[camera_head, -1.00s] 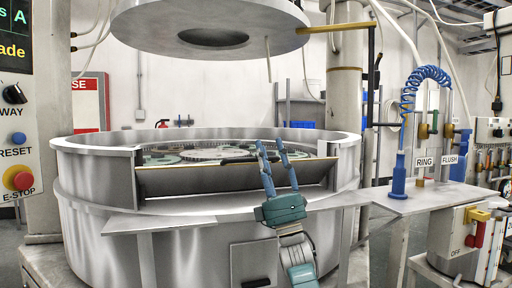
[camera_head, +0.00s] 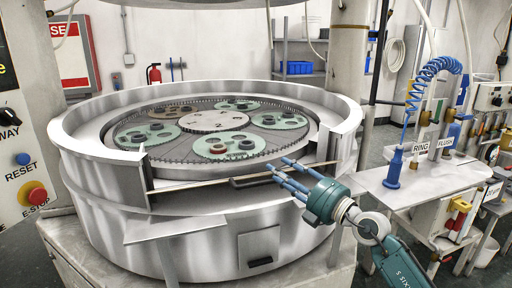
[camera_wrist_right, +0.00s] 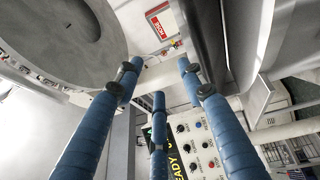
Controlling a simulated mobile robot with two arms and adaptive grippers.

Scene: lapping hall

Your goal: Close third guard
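The front guard (camera_head: 205,185) shows as a thin edge across the gap in the machine's round metal rim, with a black handle (camera_head: 247,182) at its middle. I cannot tell its exact tilt; the gap above it is open to the lapping plate. My right gripper (camera_head: 277,171) reaches in from the lower right. Its blue fingers are spread, with their tips beside the right end of the handle; I cannot tell whether they touch it. The right wrist view shows the right gripper's fingers (camera_wrist_right: 157,78) apart with nothing between them. My left gripper is not in view.
Green carriers (camera_head: 280,120) and a central disc (camera_head: 213,121) lie on the plate inside the rim (camera_head: 90,128). A side bench (camera_head: 405,195) with a blue coiled hose stands right. A control panel with an E-stop (camera_head: 37,195) stands left. The raised lid (camera_wrist_right: 60,40) shows in the wrist view.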

